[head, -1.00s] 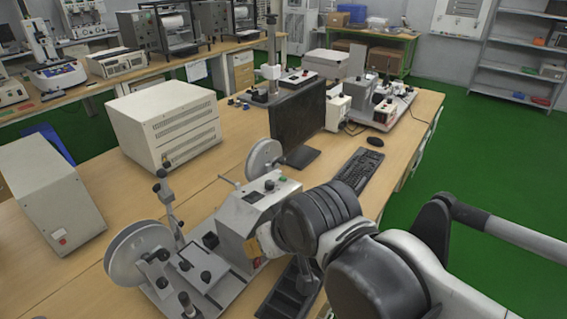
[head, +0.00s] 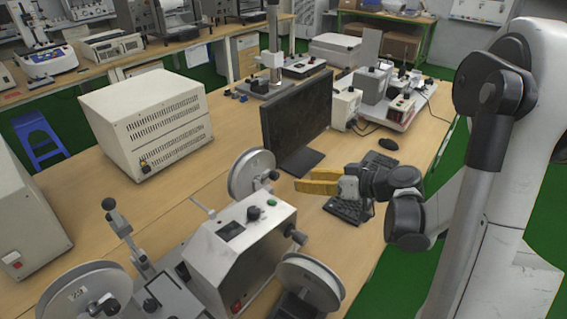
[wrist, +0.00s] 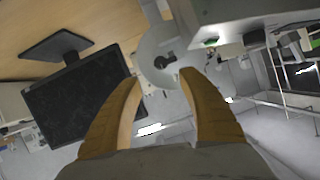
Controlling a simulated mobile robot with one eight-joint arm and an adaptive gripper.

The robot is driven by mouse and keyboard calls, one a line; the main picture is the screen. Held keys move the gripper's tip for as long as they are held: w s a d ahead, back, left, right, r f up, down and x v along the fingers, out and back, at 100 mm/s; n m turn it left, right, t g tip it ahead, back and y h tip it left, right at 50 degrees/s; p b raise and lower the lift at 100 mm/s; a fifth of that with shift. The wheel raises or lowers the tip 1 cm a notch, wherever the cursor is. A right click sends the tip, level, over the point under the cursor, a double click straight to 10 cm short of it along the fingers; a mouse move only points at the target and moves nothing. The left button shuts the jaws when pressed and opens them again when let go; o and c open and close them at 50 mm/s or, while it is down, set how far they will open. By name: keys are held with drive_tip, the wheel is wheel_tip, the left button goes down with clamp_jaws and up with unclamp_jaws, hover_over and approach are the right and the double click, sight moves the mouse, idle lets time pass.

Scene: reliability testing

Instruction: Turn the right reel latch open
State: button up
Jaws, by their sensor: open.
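A grey winding machine (head: 240,255) stands on the bench in the head view with pale reels on it. The far reel (head: 244,175) is upright at its back end, with a small dark latch (head: 273,175) at its hub. My gripper (head: 304,180) has yellow fingers, open and empty, pointing left toward this latch with a gap between them. In the wrist view the same reel (wrist: 153,42) and its dark latch (wrist: 164,63) show just beyond and between the open fingertips (wrist: 160,77). Another reel (head: 312,283) is at the machine's front right, and a large one (head: 85,296) at lower left.
A black monitor (head: 296,115) stands behind the far reel, also large at left in the wrist view (wrist: 78,95). A keyboard (head: 345,208) lies beneath my gripper. A beige cabinet (head: 145,120) stands at left. Bare bench lies between cabinet and machine.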

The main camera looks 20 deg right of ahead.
sight(277, 177)
drive_tip(key=b+x, duration=0.2)
drive_tip(key=x, duration=0.7)
drive_tip(key=shift+a+f+b, duration=0.2)
drive_tip(key=shift+b, duration=0.2)
drive_tip(key=shift+w+a+f, duration=0.2)
drive_tip(key=shift+w+a, duration=0.2)
drive_tip(key=shift+w, duration=0.15)
clamp_jaws()
